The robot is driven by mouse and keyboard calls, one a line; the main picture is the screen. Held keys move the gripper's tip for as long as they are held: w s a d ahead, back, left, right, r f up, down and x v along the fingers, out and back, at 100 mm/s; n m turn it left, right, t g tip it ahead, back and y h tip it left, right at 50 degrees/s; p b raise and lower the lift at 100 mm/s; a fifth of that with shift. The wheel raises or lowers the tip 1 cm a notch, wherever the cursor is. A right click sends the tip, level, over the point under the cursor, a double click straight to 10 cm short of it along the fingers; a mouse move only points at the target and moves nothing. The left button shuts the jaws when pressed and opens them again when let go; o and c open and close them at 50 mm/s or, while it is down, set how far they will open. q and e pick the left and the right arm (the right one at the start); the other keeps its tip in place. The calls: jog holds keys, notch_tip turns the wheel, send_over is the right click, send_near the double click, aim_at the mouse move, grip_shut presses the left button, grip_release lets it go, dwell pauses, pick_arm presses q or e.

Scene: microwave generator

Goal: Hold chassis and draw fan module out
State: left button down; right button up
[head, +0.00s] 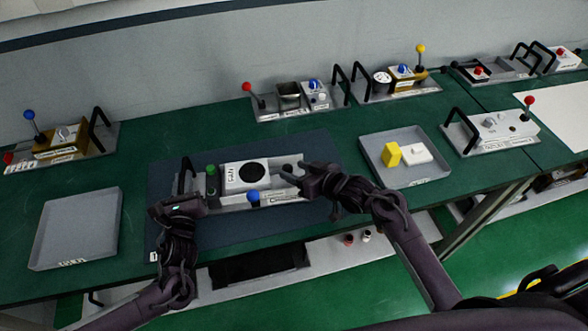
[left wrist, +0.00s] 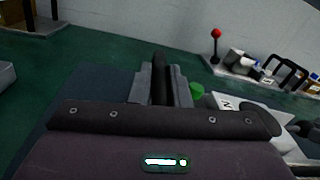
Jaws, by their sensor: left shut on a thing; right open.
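The chassis (head: 232,203) is a grey unit on the dark blue mat in the middle of the table in the head view. The fan module (head: 246,176) is a white block with a round black opening, seated on the chassis. My left gripper (head: 185,193) is shut on the black chassis handle (head: 186,172) at the left end; the left wrist view shows the fingers (left wrist: 160,88) on both sides of the dark bar. My right gripper (head: 289,174) is open at the chassis's right end, beside the fan module; whether it touches anything there I cannot tell.
A green knob (head: 211,169) and a blue ball knob (head: 253,196) stand on the chassis. An empty grey tray (head: 78,225) lies at left. Another tray (head: 402,140) at right holds a yellow block (head: 391,154) and a white block (head: 417,153). Other units line the table's back.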

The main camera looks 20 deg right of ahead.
jog(key=shift+w+a+f, duration=0.3)
jog(key=shift+w+a, duration=0.05)
jog(key=shift+w, duration=0.1)
